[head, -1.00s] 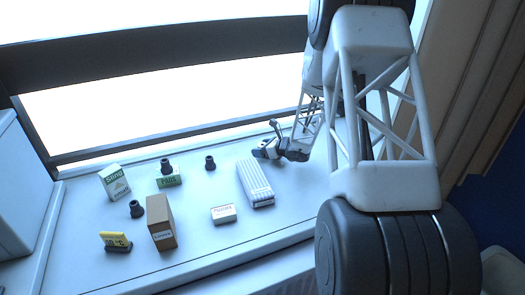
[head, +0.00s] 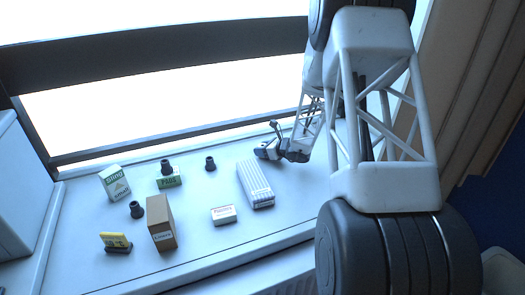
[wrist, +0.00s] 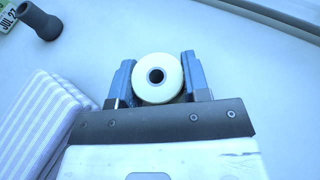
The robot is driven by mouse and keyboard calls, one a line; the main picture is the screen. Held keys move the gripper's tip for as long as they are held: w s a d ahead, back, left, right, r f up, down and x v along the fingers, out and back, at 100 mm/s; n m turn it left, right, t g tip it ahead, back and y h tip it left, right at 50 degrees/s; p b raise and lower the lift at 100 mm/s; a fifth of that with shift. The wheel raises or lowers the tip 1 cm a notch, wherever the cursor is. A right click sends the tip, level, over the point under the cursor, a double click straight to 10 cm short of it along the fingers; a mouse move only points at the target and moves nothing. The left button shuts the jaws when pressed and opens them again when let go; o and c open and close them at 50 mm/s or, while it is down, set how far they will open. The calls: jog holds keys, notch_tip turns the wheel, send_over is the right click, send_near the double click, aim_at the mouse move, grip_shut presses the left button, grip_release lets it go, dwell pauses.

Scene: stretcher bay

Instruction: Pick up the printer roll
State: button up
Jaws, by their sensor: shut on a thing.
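The printer roll (wrist: 158,90) is a small pale roll with a dark hole in its core. In the wrist view it sits between the two blue fingers of my gripper (wrist: 158,82), with a finger against each side. My gripper is shut on it. In the head view my gripper (head: 266,151) is at the far right part of the white surface, just behind the striped cloth. The roll can hardly be made out there, and I cannot tell whether it is clear of the surface.
A folded striped cloth (head: 255,184) lies close beside my gripper. A small labelled box (head: 223,214), a brown carton (head: 160,223), a yellow sign (head: 115,241), a green-white box (head: 114,182) and several dark rubber pieces (head: 210,163) stand further left. A window frame (head: 180,142) runs behind.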

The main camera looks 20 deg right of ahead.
aim_at(262, 145)
jog(key=shift+r, duration=0.15)
jog(key=shift+r, duration=4.85)
